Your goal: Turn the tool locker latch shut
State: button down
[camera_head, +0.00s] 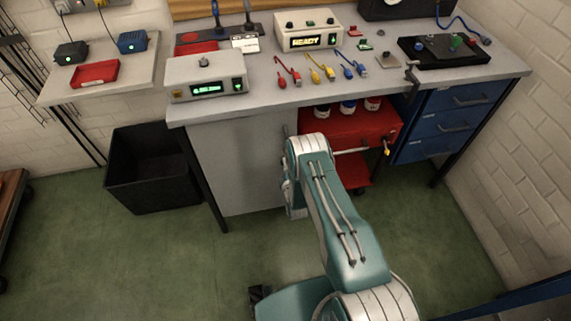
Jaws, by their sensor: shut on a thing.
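A plain grey cabinet panel (235,165) stands under the left part of the workbench. I cannot tell whether it is the tool locker, and no latch can be made out on it. My teal and white arm reaches up from the bottom right and bends in front of the panel's right edge. Its far end goes down behind the elbow, so my gripper and whatever it touches are hidden. A red tool cart (345,127) stands right of the elbow, with a pale bar and a small yellow-tipped part (387,148) on its front.
The workbench (290,98) carries instruments, red, yellow and blue leads, and a black tray (440,52). Blue drawers (450,120) are under its right end. A black bin (150,170) stands left of the panel. The green floor (130,265) is clear at front left.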

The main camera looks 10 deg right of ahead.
jog(key=shift+s+a+f, duration=0.1)
jog(key=shift+a+f, duration=0.05)
jog(key=shift+f, duration=0.05)
jog(key=c, duration=0.7)
grip_release()
jog(key=shift+a, duration=0.1)
jog(key=s, duration=1.1)
jog(key=shift+s, duration=0.4)
